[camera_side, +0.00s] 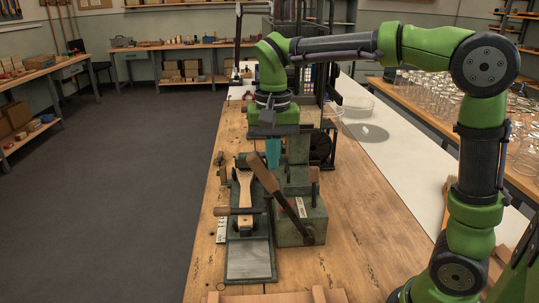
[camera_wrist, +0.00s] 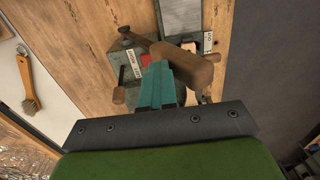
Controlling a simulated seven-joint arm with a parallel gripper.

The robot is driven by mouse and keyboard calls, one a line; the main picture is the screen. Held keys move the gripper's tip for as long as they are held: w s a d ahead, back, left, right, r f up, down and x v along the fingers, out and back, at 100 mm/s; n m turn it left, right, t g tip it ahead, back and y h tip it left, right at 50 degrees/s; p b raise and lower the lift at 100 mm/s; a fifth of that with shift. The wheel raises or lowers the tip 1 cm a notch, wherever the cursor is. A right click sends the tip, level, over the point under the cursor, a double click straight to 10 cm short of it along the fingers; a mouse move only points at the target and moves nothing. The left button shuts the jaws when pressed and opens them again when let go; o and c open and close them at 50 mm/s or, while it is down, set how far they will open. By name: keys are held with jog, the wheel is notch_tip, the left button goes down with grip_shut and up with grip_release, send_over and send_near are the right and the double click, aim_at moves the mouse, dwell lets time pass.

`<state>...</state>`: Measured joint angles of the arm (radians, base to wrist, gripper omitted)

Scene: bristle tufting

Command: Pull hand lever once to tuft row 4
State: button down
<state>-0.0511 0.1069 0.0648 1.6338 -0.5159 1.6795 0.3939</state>
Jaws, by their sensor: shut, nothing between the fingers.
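The hand lever (camera_side: 263,174) has a wooden grip on a dark metal bar that slants up and left from a pivot on the green tufting machine (camera_side: 301,222). My gripper (camera_side: 273,163) is shut and empty, its teal fingers pointing down close to the upper end of the grip. In the wrist view the fingers (camera_wrist: 158,72) overlap the lever's wooden grip (camera_wrist: 200,70); I cannot tell whether they touch it. A wooden brush body (camera_side: 245,188) lies in the fixture left of the lever. Its tufted rows cannot be made out.
A grey metal plate (camera_side: 248,260) lies in front of the fixture. A dark rack (camera_side: 322,95) and a wheel (camera_side: 322,150) stand behind the machine. The bench (camera_side: 345,245) is clear to the right of it. A brush (camera_wrist: 28,85) lies on the white surface in the wrist view.

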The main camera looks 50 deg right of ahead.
aim_at(250, 155)
jog(key=shift+w+a+f, duration=0.6)
jog(key=shift+w+a, duration=0.25)
jog(key=shift+w+a+f, duration=0.55)
jog(key=shift+w+a, duration=0.25)
jog(key=shift+w+a+f, duration=0.9)
jog(key=shift+a+f, duration=0.1)
jog(key=shift+f, duration=0.05)
jog(key=shift+s+d+r, duration=0.35)
jog(key=shift+d+r, duration=0.05)
jog(key=shift+r, duration=1.25)
jog(key=shift+s+d+r, duration=0.4)
jog(key=shift+r, duration=1.3)
jog(key=shift+s+d+r, duration=0.35)
jog(key=shift+d+r, duration=0.05)
jog(key=shift+r, duration=1.25)
